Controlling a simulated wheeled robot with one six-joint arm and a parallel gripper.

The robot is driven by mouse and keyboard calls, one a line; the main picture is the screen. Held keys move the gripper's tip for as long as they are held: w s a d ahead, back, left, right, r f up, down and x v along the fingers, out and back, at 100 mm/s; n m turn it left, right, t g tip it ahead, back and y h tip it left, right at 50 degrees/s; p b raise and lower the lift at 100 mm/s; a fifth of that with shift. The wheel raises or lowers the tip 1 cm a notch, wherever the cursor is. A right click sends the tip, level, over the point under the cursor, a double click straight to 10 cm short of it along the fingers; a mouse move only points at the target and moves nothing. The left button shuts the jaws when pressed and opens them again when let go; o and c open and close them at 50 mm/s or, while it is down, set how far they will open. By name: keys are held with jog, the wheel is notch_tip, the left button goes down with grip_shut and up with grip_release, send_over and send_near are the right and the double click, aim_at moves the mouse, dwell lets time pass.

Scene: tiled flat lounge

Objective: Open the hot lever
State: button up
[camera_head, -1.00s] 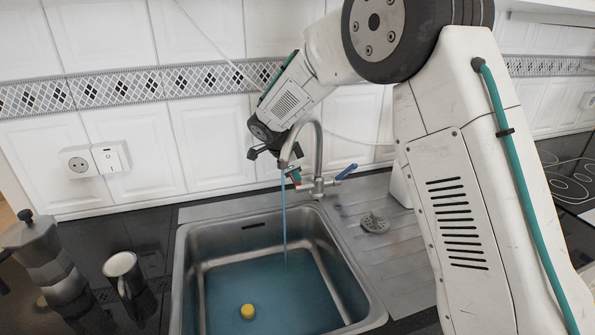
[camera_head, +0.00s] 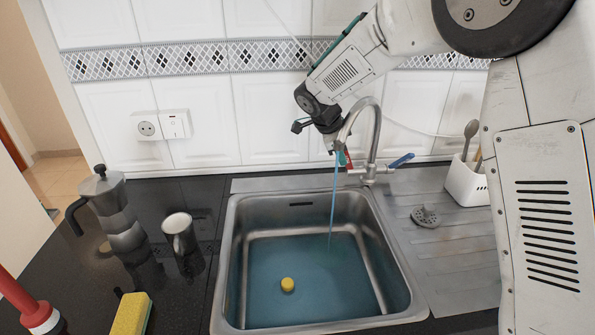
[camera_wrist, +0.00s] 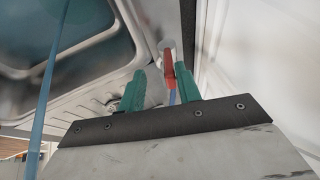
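The faucet (camera_head: 375,135) stands at the back of the sink, with a thin bluish stream of water (camera_head: 334,205) running from its spout. The red hot lever (camera_head: 347,157) is on its left side and the blue lever (camera_head: 401,160) on its right. My gripper (camera_head: 337,146) is at the left of the faucet, partly hidden behind the spout. In the wrist view, my gripper's two green fingers (camera_wrist: 160,82) are apart. The red lever (camera_wrist: 169,68) shows in the gap between them, nearer the right finger. I cannot tell whether it touches.
The sink (camera_head: 238,290) holds bluish water and a small yellow object (camera_head: 287,284). A moka pot (camera_head: 112,210), mug (camera_head: 179,233) and sponge (camera_head: 131,314) stand on the left counter. A white utensil holder (camera_head: 466,182) stands at the right. The tiled wall (camera_head: 275,120) is close behind the faucet.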

jog(key=s+a, duration=1)
jog(key=a, duration=0.4)
jog(key=shift+s, duration=0.35)
jog(key=shift+c, duration=0.3)
